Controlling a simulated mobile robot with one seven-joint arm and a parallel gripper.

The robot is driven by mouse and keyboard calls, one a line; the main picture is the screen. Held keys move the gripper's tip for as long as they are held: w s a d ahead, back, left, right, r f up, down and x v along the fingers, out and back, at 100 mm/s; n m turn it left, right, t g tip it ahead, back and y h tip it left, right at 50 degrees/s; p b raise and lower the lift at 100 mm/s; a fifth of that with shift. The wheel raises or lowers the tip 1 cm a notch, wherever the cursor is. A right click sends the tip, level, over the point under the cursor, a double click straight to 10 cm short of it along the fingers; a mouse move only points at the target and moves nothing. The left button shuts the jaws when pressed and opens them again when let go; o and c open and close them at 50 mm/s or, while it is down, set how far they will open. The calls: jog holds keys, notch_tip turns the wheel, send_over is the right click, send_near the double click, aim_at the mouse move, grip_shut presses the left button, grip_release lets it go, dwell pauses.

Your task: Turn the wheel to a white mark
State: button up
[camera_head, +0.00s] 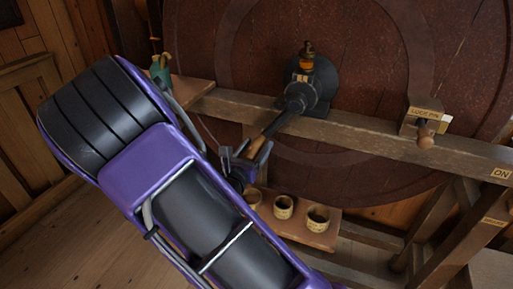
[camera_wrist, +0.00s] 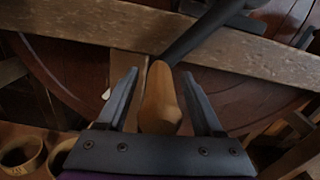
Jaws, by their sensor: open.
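The wheel (camera_head: 380,60) is a large dark red-brown disc behind a wooden beam, with a paler ring on its face. A black crank arm (camera_head: 297,97) runs from its hub down and left to a pale wooden handle (camera_head: 262,144). My gripper (camera_head: 247,153) is open at the handle's lower end. In the wrist view the handle (camera_wrist: 159,98) stands between my two fingers (camera_wrist: 160,90), with a visible gap at least on the left. A small white spot (camera_wrist: 106,94) shows left of the fingers; I cannot tell whether it is a mark on the wheel.
The wooden beam (camera_head: 365,138) crosses in front of the wheel. Several small cups (camera_head: 283,207) stand on a low shelf (camera_head: 322,236) below. A green object (camera_head: 160,68) stands at left. Floor is clear at lower left.

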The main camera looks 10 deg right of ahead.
jog(key=shift+w, duration=0.1)
grip_shut()
dwell(0.3)
dwell(1.1)
